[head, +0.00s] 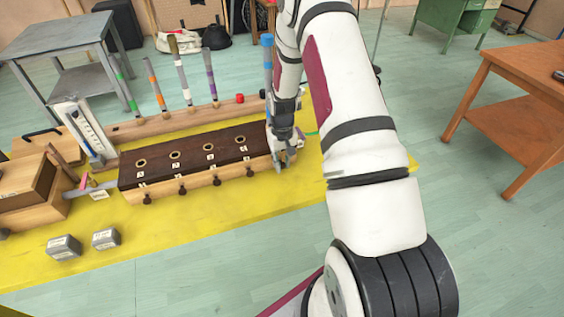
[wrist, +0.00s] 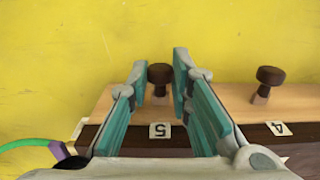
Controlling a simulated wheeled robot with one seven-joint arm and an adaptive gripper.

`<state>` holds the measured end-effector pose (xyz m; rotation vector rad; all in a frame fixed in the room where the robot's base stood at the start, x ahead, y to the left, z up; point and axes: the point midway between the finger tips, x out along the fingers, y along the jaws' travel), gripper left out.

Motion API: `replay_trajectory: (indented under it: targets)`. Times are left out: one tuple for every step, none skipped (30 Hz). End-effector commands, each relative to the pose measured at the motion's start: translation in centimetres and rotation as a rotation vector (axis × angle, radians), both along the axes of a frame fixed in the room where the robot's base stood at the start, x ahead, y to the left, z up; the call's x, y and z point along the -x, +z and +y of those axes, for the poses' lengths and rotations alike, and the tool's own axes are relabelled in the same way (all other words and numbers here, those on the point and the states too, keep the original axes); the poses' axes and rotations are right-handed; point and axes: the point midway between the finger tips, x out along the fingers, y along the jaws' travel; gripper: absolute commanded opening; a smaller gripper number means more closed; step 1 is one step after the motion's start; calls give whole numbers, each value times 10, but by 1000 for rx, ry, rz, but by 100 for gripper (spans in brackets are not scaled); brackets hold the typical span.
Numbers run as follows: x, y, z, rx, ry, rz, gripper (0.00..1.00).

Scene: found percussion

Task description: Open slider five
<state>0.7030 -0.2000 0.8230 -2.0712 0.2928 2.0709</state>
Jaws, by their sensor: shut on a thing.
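The dark brown box (head: 226,141) with a light wood front stands on the yellow mat, with a row of labelled holes on top and dark knobs along its front. In the wrist view, the slider five knob (wrist: 160,73) stands beside the label 5 (wrist: 160,131). My gripper (wrist: 160,78) is shut on this knob, its teal fingers on either side. In the head view, my gripper (head: 284,160) is at the right end of the box and hides the fifth knob. The slider four knob (wrist: 270,76) is to the right in the wrist view, apart from my fingers.
Several coloured sticks (head: 183,75) stand in a wooden rail behind the box. Two grey blocks (head: 65,247) lie at the front left. A wooden case (head: 28,190) stands left of the box. The yellow mat (head: 215,215) before the knobs is clear.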

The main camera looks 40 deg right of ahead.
Motion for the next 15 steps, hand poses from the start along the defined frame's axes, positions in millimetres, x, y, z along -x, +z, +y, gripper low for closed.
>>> replay_trajectory:
  targets:
    - [3, 0, 1, -1, 2, 2, 0]
    - [6, 1, 2, -2, 2, 2, 0]
    - [11, 1, 3, -2, 2, 4, 0]
    - [14, 1, 4, -2, 2, 4, 0]
    - [18, 1, 6, -2, 2, 3, 0]
    - [24, 2, 7, -2, 2, 5, 0]
    - [27, 2, 8, -2, 2, 4, 0]
    - [29, 1, 8, -2, 2, 3, 0]
    - [29, 1, 9, -2, 2, 2, 0]
    - [29, 1, 9, -2, 2, 2, 0]
    - [29, 0, 9, -1, 2, 1, 0]
    - [28, 0, 9, -2, 2, 2, 0]
    - [28, 0, 9, -2, 2, 2, 0]
    - [28, 0, 9, -2, 2, 2, 0]
    - [28, 0, 9, -2, 2, 2, 0]
